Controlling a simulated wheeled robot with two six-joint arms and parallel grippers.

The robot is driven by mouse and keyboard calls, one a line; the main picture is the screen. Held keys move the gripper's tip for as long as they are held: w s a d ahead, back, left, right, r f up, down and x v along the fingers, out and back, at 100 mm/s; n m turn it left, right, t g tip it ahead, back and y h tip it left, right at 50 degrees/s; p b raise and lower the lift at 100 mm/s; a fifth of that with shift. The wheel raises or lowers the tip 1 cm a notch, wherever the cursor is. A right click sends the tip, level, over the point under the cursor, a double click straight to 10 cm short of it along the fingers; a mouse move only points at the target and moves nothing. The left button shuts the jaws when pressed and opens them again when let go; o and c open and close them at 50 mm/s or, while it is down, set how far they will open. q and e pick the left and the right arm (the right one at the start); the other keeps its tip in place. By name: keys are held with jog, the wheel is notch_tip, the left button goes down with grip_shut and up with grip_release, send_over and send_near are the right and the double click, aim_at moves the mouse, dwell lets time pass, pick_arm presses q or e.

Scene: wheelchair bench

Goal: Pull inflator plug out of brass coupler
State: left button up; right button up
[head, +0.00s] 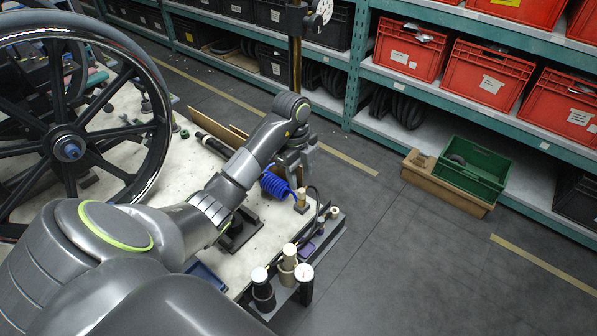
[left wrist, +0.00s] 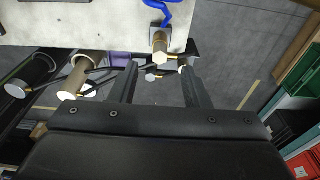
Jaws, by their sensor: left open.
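The brass coupler (head: 301,200) stands near the far right corner of the bench, beside a coiled blue hose (head: 275,185). In the left wrist view the coupler (left wrist: 160,43) is at the top, just beyond the space between my fingers, with part of the blue hose (left wrist: 157,14) above it. My left gripper (head: 297,176) is over this corner. In the left wrist view it is open (left wrist: 158,72), with nothing clearly held between its fingers. My right gripper is not in view.
Pale-capped cylinders (head: 289,257) stand at the bench's near right corner. A large black wheel (head: 68,145) stands on the left of the bench (head: 262,232). A green crate (head: 472,168) sits by the shelves of red bins (head: 486,79).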

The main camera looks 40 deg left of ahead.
aim_at(302, 190)
pick_arm(q)
jog(key=f+b, duration=0.1)
jog(key=f, duration=0.1)
jog(key=f+b, duration=0.2)
jog(key=f, duration=0.1)
jog(key=shift+d+f, duration=0.3)
jog(key=shift+f, duration=0.05)
jog(key=shift+d+f, duration=0.1)
jog(key=shift+f, duration=0.15)
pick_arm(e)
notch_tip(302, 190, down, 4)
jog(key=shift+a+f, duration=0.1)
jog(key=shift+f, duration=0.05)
pick_arm(q)
grip_shut()
jog(key=shift+r, duration=0.1)
